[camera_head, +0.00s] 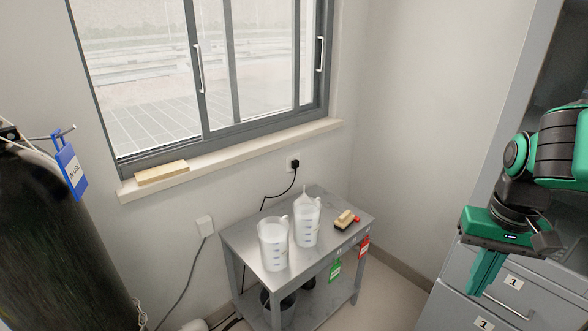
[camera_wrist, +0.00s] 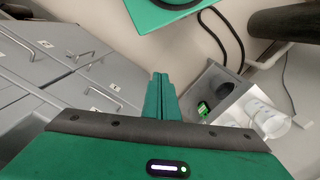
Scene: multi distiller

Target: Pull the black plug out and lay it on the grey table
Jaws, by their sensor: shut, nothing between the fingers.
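The black plug (camera_head: 295,164) sits in a white wall socket (camera_head: 289,167) below the window sill, with a black cord hanging from it down behind the table. The grey table (camera_head: 248,239) stands against the wall under the socket. My gripper (camera_head: 484,290) is at the right in the head view, well apart from the plug and the table, in front of the grey drawers. Its green fingers point down; they show together and empty in the wrist view (camera_wrist: 160,76). The grey table (camera_wrist: 237,98) also shows at the right of the wrist view. I cannot make out the plug there.
Two clear measuring jugs (camera_head: 273,245) (camera_head: 307,222) stand on the table below the plug. A wooden brush (camera_head: 345,219) lies at its right end. Green (camera_head: 335,270) and red (camera_head: 364,247) tags hang at its front. Grey drawers (camera_head: 497,285) stand at the right.

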